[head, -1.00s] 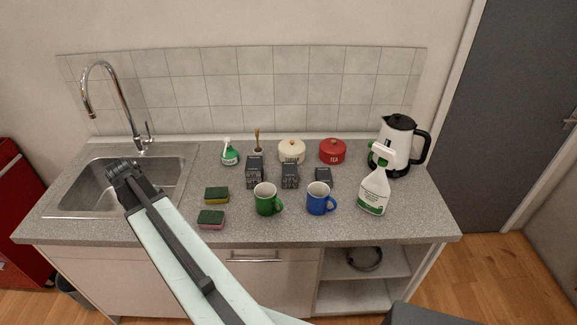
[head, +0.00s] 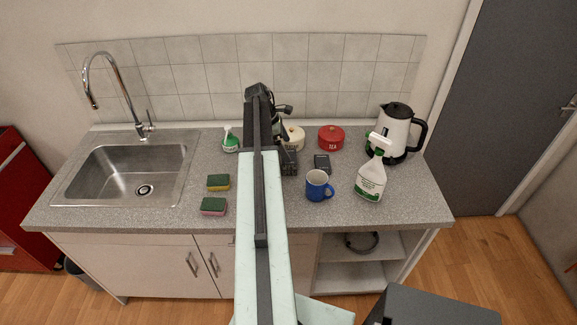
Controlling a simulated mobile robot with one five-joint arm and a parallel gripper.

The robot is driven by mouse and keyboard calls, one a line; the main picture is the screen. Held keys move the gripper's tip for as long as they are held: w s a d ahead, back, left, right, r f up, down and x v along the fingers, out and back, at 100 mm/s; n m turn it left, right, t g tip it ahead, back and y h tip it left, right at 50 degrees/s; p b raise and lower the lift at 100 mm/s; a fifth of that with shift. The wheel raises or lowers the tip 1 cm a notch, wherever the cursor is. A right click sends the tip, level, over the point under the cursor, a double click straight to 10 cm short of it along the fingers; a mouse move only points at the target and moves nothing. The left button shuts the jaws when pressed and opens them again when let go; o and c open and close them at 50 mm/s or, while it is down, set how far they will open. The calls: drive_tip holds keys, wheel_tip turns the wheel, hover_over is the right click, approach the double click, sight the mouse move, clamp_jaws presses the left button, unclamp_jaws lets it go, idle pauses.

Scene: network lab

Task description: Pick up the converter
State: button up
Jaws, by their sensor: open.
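One dark box (head: 322,163) stands clear behind the blue mug. Another dark box (head: 290,164) is partly hidden by my arm, just right of it. My arm reaches straight over the counter and hides the place of a third box. My gripper (head: 281,134) is at the arm's far end, above the back of the counter near the cream pot. It looks empty and open; its fingertips are hard to make out against the dark box.
A blue mug (head: 318,186), a spray bottle (head: 371,176) and a kettle (head: 396,132) stand to the right. A red pot (head: 331,138) and cream pot (head: 297,138) are at the back.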

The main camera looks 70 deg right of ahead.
drive_tip(key=b+x, duration=0.4)
drive_tip(key=x, duration=0.1)
drive_tip(key=shift+w+a+f+b, duration=0.1)
drive_tip(key=shift+w+a+b, duration=0.15)
drive_tip(key=shift+w+b, duration=0.15)
drive_tip(key=shift+s+f, duration=0.15)
drive_tip(key=shift+f, duration=0.05)
drive_tip(key=shift+r, duration=0.2)
drive_tip(key=c, duration=1.6)
wheel_tip(320, 180, up, 10)
drive_tip(key=p, duration=1)
drive_tip(key=s+a, duration=0.1)
drive_tip(key=a, duration=0.2)
drive_tip(key=s+a, duration=0.1)
drive_tip(key=a, duration=0.2)
drive_tip(key=s+a, duration=0.2)
drive_tip(key=a, duration=0.1)
drive_tip(key=shift+a+r, duration=0.1)
drive_tip(key=shift+a, duration=0.25)
